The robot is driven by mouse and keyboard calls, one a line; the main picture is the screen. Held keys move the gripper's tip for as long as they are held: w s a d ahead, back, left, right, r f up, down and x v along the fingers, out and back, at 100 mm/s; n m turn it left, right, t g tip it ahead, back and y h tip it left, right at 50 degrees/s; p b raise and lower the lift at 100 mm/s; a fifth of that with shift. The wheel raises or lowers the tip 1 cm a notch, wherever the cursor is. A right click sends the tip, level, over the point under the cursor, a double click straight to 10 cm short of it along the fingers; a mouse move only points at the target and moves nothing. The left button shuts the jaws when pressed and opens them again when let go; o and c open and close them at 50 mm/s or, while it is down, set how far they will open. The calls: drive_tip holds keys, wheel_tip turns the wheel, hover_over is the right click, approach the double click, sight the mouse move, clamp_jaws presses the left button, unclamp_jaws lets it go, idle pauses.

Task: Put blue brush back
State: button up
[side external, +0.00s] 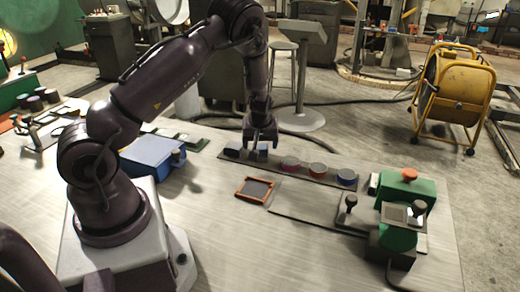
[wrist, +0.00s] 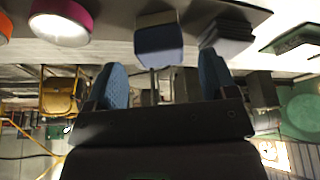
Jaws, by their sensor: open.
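My gripper (side external: 262,142) hangs over the left part of a long dark strip (side external: 333,178) on the table. A small blue-grey block (side external: 263,151) sits on the strip just below the fingers; it may be the blue brush, but I cannot tell surely. In the wrist view, the blue block (wrist: 158,44) lies in line with the gap between the two blue pads of my open gripper (wrist: 163,75). The pads look apart from it. A dark ridged block (wrist: 228,36) is beside it. A round dark-blue piece (side external: 347,177) is at the strip's right end.
A pink piece (side external: 290,162) and an orange-red piece (side external: 317,168) stand on the strip. An orange-framed tray (side external: 254,189) lies in front. A blue box (side external: 152,153) is left; a green device with knobs (side external: 405,190) is right. The table's front middle is largely clear.

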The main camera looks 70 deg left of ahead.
drive_tip(key=s+d+r+m+t+h, duration=0.1)
drive_tip(key=s+d+r+m+h, duration=0.15)
drive_tip(key=d+r, duration=0.75)
drive_tip(key=s+d+r+m+t+h, duration=0.1)
drive_tip(key=s+d+r+m+h, duration=0.2)
drive_tip(key=d+r, duration=0.8)
drive_tip(key=s+d+r+m+t, duration=0.1)
drive_tip(key=s+d+r+m, duration=0.1)
drive_tip(key=s+r+m, duration=0.2)
drive_tip(key=s+d+r+m+y, duration=0.1)
drive_tip(key=s+d+r+m, duration=0.2)
drive_tip(key=s, duration=0.6)
drive_tip(key=shift+s+d+r+m+t, duration=0.15)
drive_tip(key=shift+s+r+m+t, duration=0.1)
drive_tip(key=shift+r+m+t, duration=0.35)
drive_tip(key=shift+r, duration=0.15)
